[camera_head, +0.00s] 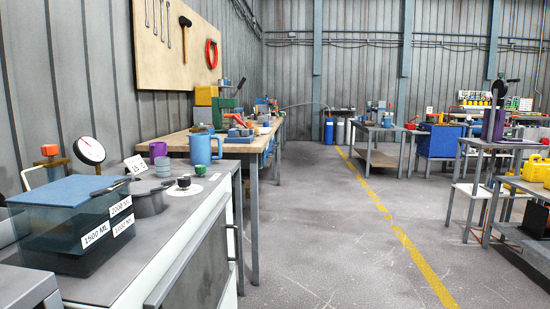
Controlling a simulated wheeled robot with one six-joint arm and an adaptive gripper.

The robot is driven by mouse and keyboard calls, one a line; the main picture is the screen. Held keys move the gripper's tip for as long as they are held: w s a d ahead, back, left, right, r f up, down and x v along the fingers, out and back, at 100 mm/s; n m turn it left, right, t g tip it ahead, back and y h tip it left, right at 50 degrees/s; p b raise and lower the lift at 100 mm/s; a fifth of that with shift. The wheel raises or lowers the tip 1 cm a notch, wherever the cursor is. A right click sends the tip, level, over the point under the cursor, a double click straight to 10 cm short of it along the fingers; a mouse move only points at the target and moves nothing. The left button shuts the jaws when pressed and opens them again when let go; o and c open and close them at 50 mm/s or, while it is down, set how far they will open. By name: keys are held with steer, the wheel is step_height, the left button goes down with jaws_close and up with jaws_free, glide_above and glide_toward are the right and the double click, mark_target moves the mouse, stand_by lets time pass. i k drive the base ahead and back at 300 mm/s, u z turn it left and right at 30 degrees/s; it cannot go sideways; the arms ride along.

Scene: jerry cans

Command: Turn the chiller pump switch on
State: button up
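I cannot make out a switch marked as the chiller pump's in this view. At the near left, a glass tank (75,235) with a blue lid (68,191) carries several volume labels and stands on a grey counter (165,235). Behind it are a red-topped valve (50,160), a round dial gauge (90,152) and a small card (135,164) that seems to read 15 C. A grey pot (148,195) and a small dark knob-like piece on a white disc (184,186) are beside the tank. My gripper is not in view.
A blue mug (203,148) and a purple cup (158,149) stand beyond the counter's items. A wooden bench (180,142) with tools follows. The floor (310,220) in the middle is clear, with a yellow line (400,235). Tables (490,145) with equipment stand right.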

mark_target(199, 170)
steer(key=z, duration=0.35)
steer(key=i, duration=1.4)
steer(key=u, duration=0.95)
steer(key=i, duration=1.1)
steer(key=u, duration=1.1)
